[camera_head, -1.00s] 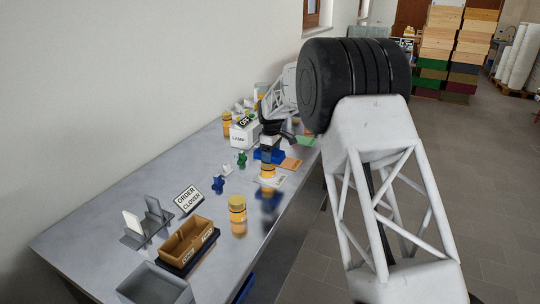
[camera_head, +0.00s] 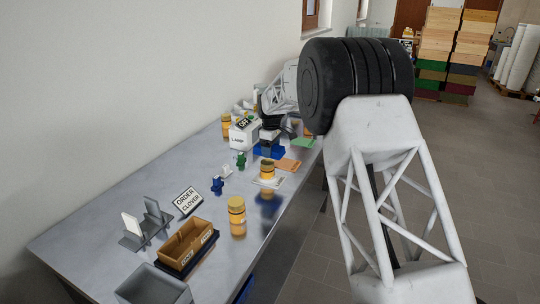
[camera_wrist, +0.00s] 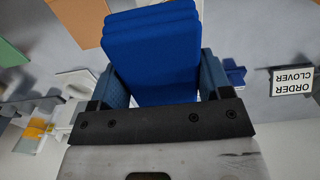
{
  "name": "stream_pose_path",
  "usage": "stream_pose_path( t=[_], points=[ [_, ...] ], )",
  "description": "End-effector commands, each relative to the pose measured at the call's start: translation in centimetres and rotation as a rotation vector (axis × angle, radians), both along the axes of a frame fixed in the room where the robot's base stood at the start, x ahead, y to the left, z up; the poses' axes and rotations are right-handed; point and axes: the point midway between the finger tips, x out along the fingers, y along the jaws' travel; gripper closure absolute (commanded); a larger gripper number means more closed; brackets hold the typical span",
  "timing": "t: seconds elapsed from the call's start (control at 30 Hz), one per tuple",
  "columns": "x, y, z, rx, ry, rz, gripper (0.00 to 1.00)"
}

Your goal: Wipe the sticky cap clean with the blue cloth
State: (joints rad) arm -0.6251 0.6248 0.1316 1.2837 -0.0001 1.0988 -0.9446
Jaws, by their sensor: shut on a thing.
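A folded blue cloth (camera_wrist: 152,58) is held between the two fingers of my gripper (camera_wrist: 160,80) in the wrist view. In the head view my gripper (camera_head: 269,138) is over the bench, just above and behind an amber jar (camera_head: 267,172) with a yellowish cap. This jar stands upright on a white pad (camera_head: 277,183). The cloth appears apart from the cap. Whether the cap is still sticky is too small to tell. In the wrist view the cloth hides whatever lies below it.
Another amber jar (camera_head: 237,217) stands nearer, by a brown bin (camera_head: 187,245) and a grey bin (camera_head: 153,287). An order sign (camera_head: 188,201), small blue (camera_head: 217,186) and green (camera_head: 241,160) items, and a lamp switch box (camera_head: 244,133) stand along the left. Open bench lies between them.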

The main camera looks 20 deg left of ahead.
Motion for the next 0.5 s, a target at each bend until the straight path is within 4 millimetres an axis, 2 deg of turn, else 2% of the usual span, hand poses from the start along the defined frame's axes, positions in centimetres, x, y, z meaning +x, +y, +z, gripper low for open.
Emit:
stream_pose_path(
  t=[0.5],
  points=[
    [0.0,0.0,4.4,-0.001,0.001,0.000,0.54]
  ],
)
